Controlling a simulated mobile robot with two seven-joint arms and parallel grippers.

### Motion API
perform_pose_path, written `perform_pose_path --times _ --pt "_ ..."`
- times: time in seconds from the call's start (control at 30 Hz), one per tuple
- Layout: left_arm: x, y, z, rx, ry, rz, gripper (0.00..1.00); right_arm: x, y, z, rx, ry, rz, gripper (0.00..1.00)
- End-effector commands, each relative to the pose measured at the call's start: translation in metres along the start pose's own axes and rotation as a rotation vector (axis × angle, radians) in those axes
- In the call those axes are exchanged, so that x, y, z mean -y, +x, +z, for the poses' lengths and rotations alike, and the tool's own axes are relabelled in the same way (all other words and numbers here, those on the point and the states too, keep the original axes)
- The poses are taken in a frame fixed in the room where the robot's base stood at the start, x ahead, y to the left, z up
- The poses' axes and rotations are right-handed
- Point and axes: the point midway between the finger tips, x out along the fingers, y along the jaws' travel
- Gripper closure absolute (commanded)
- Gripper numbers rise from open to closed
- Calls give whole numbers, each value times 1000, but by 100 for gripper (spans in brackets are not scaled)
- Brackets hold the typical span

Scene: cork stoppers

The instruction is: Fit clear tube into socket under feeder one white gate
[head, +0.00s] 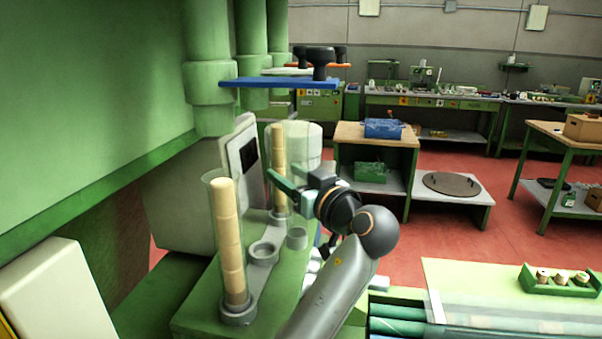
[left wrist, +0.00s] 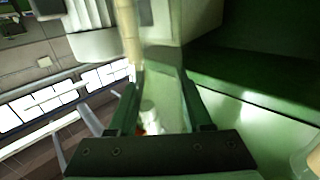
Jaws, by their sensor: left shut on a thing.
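A clear tube (head: 279,150) filled with a column of tan corks stands upright beyond the near tube. My left gripper (head: 282,184) reaches it from the right, its green fingers shut on it low down. I cannot tell whether the tube's foot sits in a socket. The white gate (head: 285,71) lies behind the blue gate (head: 290,83), partly hidden. My right gripper is not in view.
Another cork-filled tube (head: 228,240) stands in a near socket (head: 238,314) on the green base. A grey box (head: 190,190) stands left. The feeder pipes (head: 208,85) hang above.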

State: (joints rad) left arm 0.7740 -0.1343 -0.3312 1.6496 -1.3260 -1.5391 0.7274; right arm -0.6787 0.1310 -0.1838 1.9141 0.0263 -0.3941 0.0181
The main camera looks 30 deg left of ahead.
Motion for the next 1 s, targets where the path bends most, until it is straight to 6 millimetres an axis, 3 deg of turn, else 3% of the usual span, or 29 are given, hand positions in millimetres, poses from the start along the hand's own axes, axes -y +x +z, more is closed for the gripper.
perform_pose_path --times 0.6,1.0 --pt "36 36 0 -1 0 -2 100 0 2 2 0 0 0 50" --pt "49 48 -1 -2 0 0 100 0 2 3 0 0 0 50"
